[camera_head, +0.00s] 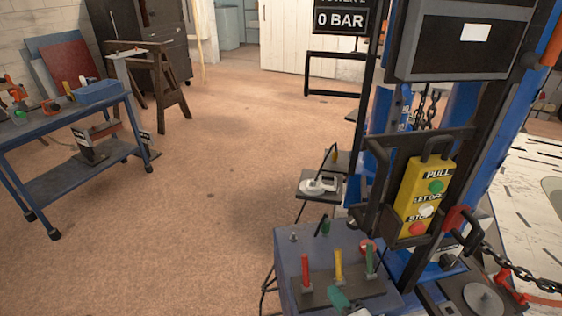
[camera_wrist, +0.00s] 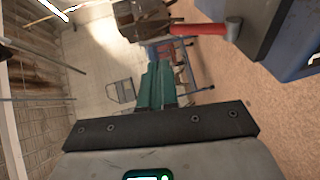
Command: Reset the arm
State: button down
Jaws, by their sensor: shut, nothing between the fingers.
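My gripper (camera_wrist: 156,84) shows in the wrist view as two teal fingers pressed together, with nothing between them. The rest of the arm is out of that view. The rack sits on a blue bench top (camera_head: 290,247) and holds upright tools with red (camera_head: 305,271), yellow (camera_head: 338,264) and green (camera_head: 370,259) handles. A red handle also shows in the wrist view (camera_wrist: 195,29), to the right of the fingers and apart from them.
A yellow control box (camera_head: 423,190) with several buttons hangs on the blue and black frame at right. A chain (camera_head: 520,272) runs at lower right. A blue wheeled table (camera_head: 60,127) stands at left. The brown floor (camera_head: 215,170) between is clear.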

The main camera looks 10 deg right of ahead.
jog(key=s+d+m+g+h, duration=0.5)
jog(key=s+d+m+h, duration=0.35)
jog(key=d+m, duration=0.45)
jog(key=s+a+m+g+y, duration=0.2)
jog(key=s+g, duration=0.3)
jog(key=s, duration=0.5)
jog(key=s+a+m+g+y, duration=0.3)
jog(key=s+a+m+g, duration=0.1)
jog(key=s, duration=0.6)
jog(key=shift+s+a+r+m+g, duration=0.3)
jog(key=shift+a+m+g, duration=0.15)
jog(key=shift+m, duration=0.25)
jog(key=c, duration=1.8)
grip_release()
